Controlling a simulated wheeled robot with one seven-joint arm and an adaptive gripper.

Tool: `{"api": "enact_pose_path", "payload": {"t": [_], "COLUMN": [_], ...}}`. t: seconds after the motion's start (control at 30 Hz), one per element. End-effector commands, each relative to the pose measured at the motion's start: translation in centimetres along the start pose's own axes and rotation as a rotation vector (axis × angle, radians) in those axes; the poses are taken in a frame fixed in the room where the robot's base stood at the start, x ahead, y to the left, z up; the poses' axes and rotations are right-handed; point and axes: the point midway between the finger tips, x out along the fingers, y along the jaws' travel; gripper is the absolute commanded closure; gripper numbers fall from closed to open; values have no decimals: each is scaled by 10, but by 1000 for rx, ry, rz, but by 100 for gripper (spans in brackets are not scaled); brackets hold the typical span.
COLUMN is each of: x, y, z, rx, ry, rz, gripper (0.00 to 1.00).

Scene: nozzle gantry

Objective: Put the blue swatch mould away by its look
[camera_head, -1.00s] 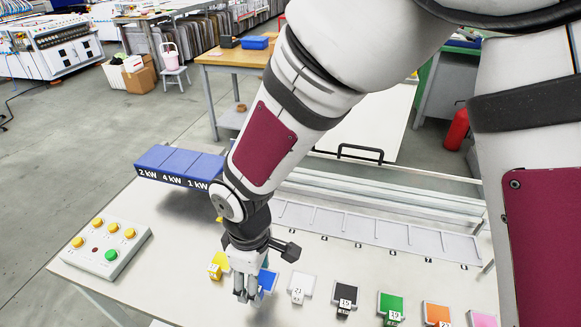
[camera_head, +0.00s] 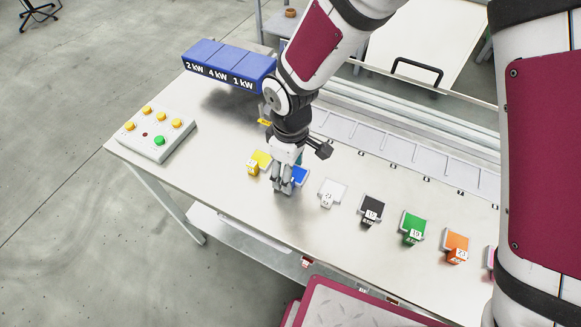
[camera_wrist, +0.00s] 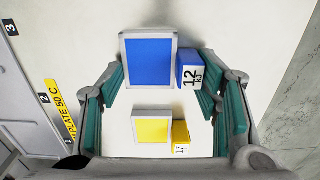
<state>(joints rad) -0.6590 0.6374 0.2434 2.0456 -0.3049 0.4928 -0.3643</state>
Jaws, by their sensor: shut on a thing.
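The blue swatch mould (camera_head: 300,176) is a blue square in a grey frame with a block marked 12 kJ beside it, clearest in the wrist view (camera_wrist: 150,62). My gripper (camera_head: 283,187) points down at the table over this mould. In the wrist view its teal-padded fingers (camera_wrist: 163,75) stand on either side of the mould and are shut on it. In the head view my gripper hides part of the mould, and I cannot tell if it is clear of the table. The yellow mould (camera_head: 261,159), marked 17, lies close by on the left.
White (camera_head: 334,188), black (camera_head: 373,204), green (camera_head: 413,223) and orange (camera_head: 457,240) moulds run rightward. Behind them lies a long slotted rack (camera_head: 400,150) with numbered slots. Blue boxes (camera_head: 228,58) marked 2, 4 and 1 kW stand back left. A button panel (camera_head: 150,145) is at left.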

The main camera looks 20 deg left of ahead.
Motion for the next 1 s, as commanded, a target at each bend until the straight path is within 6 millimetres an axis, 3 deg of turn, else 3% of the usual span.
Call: {"api": "enact_pose_path", "payload": {"t": [0.03,0.1,0.13,0.57,1.0], "x": [2,1,1,-7,-90], "y": [0,0,0,0,1], "z": [0,0,0,0,-1], "rx": [0,0,0,1,1], "ry": [-1,-1,-1,1,3], "rz": [0,0,0,1,3], "gripper": [40,24,22,22,22]}}
